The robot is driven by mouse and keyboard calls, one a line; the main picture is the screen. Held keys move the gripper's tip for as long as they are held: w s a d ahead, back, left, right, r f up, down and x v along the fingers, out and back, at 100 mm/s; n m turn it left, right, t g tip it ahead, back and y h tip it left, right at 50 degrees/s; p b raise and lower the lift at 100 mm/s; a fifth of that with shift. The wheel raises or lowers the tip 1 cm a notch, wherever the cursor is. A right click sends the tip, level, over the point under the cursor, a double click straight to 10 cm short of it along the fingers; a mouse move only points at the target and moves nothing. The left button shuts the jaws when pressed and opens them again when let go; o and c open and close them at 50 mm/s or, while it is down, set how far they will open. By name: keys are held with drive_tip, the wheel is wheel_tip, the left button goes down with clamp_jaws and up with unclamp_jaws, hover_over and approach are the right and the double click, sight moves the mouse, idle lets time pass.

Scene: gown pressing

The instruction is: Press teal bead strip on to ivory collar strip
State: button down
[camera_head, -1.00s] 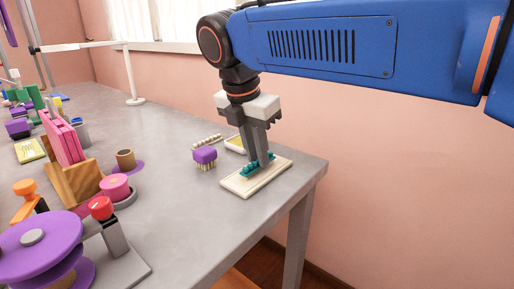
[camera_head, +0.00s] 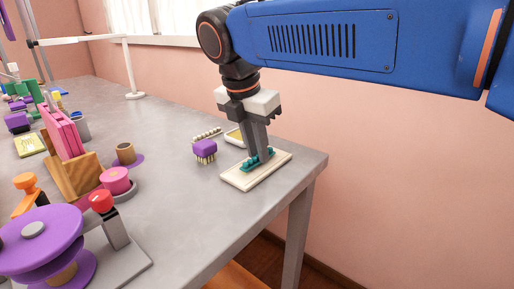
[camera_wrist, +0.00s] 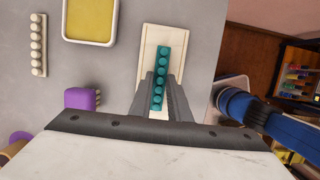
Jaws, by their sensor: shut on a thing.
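The teal bead strip (camera_wrist: 161,75) lies lengthwise along the ivory collar strip (camera_wrist: 150,40) in the wrist view. In the head view the teal strip (camera_head: 258,159) is at the ivory strip's (camera_head: 240,181) upper face, near the table's right corner. My gripper (camera_head: 258,155) points down and is shut on the teal strip, its two fingers on either side of the strip's near part. It also shows in the wrist view (camera_wrist: 160,92). I cannot tell whether the teal strip touches the ivory all along its length.
A purple brush (camera_head: 205,148), a cream bead strip (camera_head: 207,133) and a yellow-filled tray (camera_head: 235,136) stand close on the left. A wooden block with pink boards (camera_head: 76,178) and a purple disc stand (camera_head: 38,240) are farther left. The table edge is close on the right.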

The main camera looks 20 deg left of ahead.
drive_tip(key=shift+f, duration=0.4)
idle(1.1)
drive_tip(key=shift+r, duration=0.1)
idle(0.4)
drive_tip(key=c, duration=1.6)
unclamp_jaws()
drive_tip(key=shift+r, duration=0.15)
